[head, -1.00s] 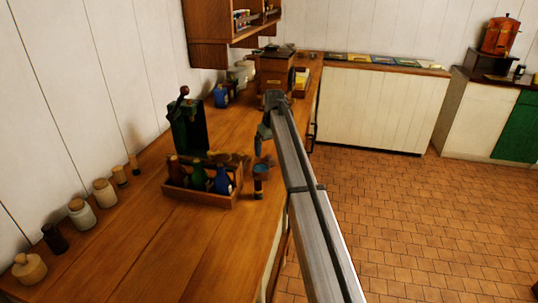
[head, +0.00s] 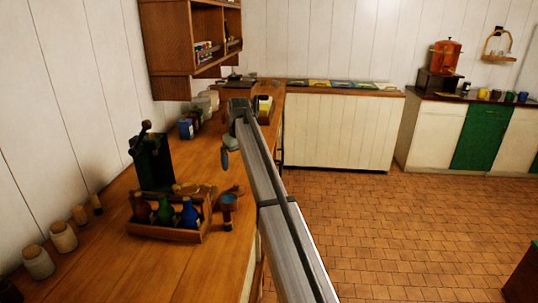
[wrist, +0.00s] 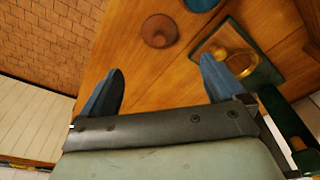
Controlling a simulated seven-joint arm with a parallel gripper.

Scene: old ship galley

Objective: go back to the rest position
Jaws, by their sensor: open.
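My gripper (head: 226,160) is in the head view at the far end of my grey arm, above the wooden counter (head: 120,262). In the wrist view my gripper (wrist: 160,82) has its two blue fingers spread wide apart, with nothing between them. Below the fingers there are the counter top, a brown round thing (wrist: 160,31) and a green square piece with a brass part (wrist: 238,62). In the head view the fingers are small and partly hidden by the arm.
A wooden crate (head: 165,233) with bottles and a dark green device (head: 152,165) stand left of my arm. A blue-topped thing (head: 228,203) is beside the crate. Jars (head: 63,236) line the wall. A wall shelf (head: 180,87) hangs behind. The tiled floor at right is open.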

